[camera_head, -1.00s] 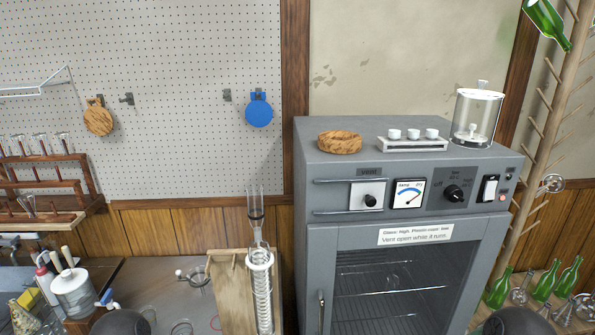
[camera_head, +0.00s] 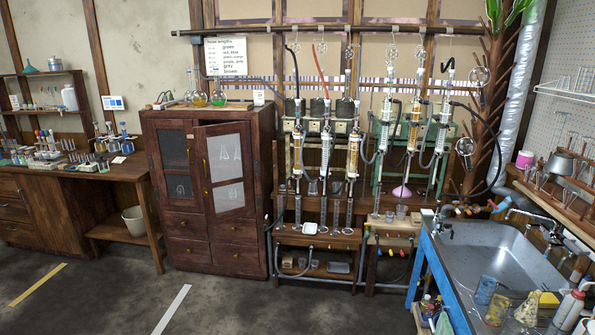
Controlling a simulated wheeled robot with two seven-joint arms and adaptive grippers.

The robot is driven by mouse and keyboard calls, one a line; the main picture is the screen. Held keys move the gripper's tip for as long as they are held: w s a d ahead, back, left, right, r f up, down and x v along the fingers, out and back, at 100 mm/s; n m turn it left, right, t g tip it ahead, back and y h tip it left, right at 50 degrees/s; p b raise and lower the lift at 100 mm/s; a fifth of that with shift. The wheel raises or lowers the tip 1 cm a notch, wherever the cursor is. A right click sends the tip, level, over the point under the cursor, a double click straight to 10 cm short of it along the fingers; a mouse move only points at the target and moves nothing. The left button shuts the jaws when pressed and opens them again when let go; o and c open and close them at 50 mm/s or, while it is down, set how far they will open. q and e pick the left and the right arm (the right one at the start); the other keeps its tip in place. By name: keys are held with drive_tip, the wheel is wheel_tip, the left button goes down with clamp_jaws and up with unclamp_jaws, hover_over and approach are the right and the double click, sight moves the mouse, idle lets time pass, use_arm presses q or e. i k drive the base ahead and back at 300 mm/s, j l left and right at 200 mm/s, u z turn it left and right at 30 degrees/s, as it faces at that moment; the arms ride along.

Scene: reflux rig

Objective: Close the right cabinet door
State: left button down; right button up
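A dark reddish-brown wooden cabinet (camera_head: 240,258) stands against the back wall, left of the middle of the view. Its right door (camera_head: 227,195) has pale glass panes with flask drawings. This door looks partly open, with a dark gap along its top edge. The left door (camera_head: 174,196) has darker panes and looks closed. Drawers with small knobs lie below the doors. Neither of my grippers shows in this view.
Glass flasks (camera_head: 218,98) stand on the cabinet's top. A wooden bench (camera_head: 118,172) adjoins on the left, and a glassware rig (camera_head: 322,240) on the right. A blue-framed sink table (camera_head: 432,268) is at the front right. The floor (camera_head: 110,285) before the cabinet is clear.

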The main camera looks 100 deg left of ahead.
sight(201, 134)
drive_tip(key=j+u, duration=0.1)
drive_tip(key=u, duration=0.35)
drive_tip(key=j+u, duration=0.1)
drive_tip(key=u, duration=0.35)
drive_tip(key=j+u, duration=0.1)
drive_tip(key=u, duration=1.3)
drive_tip(key=k+l+u, duration=0.1)
drive_tip(key=u, duration=0.9)
drive_tip(key=k+u, duration=0.1)
drive_tip(key=u, duration=0.35)
drive_tip(key=i, duration=0.3)
